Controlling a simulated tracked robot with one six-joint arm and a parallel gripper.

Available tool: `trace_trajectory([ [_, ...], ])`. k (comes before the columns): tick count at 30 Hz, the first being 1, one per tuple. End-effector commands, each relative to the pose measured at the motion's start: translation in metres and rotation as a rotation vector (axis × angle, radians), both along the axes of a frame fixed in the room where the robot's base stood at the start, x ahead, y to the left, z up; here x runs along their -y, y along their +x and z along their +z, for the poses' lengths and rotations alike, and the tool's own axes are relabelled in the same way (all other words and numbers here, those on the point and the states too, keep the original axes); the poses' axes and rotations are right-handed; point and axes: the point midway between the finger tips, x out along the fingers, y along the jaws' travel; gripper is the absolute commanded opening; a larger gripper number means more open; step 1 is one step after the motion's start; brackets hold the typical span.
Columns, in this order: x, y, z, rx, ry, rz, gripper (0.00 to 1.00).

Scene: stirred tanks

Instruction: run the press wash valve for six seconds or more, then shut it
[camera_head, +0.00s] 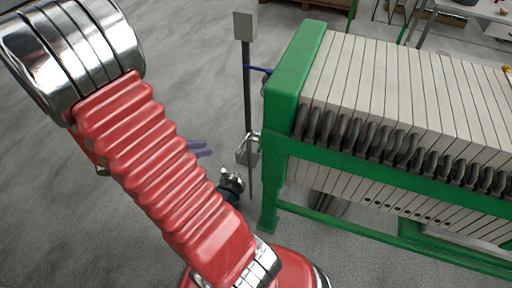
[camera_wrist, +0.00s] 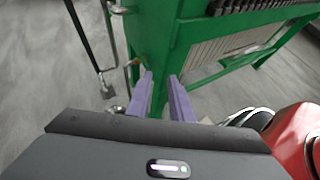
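The green-framed press (camera_head: 290,80) with its row of pale plates stands right of centre in the head view. Its green frame also shows in the wrist view (camera_wrist: 160,30). A small blue handle (camera_head: 257,69) sticks out between the press end and a dark post; I cannot tell for sure whether it is the wash valve's lever. A metal bracket or fitting (camera_head: 247,148) sits lower on the post. My gripper (camera_head: 205,148) shows purple fingers left of the post, partly hidden by my arm. In the wrist view my gripper (camera_wrist: 161,76) is open, with nothing between its fingers.
The dark post (camera_head: 247,100) carries a grey box (camera_head: 245,25) and stands close to the press end. A teal piece with metal fittings (camera_head: 231,186) is low beside my arm. A pallet lies at the back. Grey floor left of the post is clear.

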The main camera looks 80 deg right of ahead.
Motion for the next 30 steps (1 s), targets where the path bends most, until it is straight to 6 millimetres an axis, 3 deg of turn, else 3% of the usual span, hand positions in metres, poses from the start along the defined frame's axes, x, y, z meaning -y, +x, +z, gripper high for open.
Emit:
trace_trajectory([
  [15,0.073,-0.027,-0.078,-0.488,0.06,0.237,0.2],
  [30,0.109,-0.059,-0.183,-0.88,0.195,0.509,0.2],
])
